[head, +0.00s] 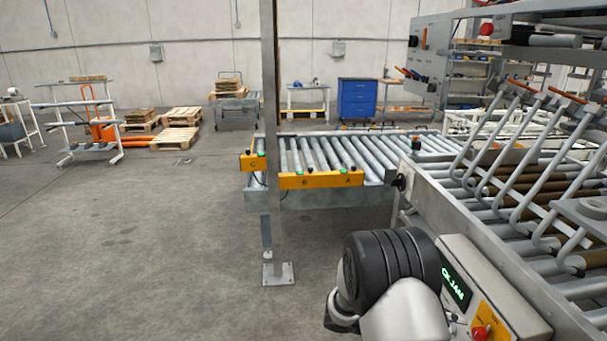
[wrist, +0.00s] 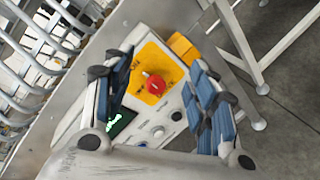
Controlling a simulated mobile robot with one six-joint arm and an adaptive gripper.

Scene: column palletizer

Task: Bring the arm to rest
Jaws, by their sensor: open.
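My gripper (wrist: 158,64) shows in the wrist view with its two blue-padded fingers spread apart and nothing between them. It faces a control box (wrist: 172,118) with a red button (wrist: 154,85) on a yellow plate, seen between the fingers. I cannot tell how far the fingertips are from the box. In the head view my arm reaches in at the bottom right, beside the control box (head: 456,256) with its lit green display (head: 454,287). The fingers cannot be made out there.
A steel-sided roller conveyor (head: 480,233) with bent metal rods (head: 533,160) above it stands at the right. Another roller conveyor (head: 335,155) with yellow lettered plates (head: 322,180) lies ahead. A metal post (head: 270,130) stands before it. The floor at the left is open.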

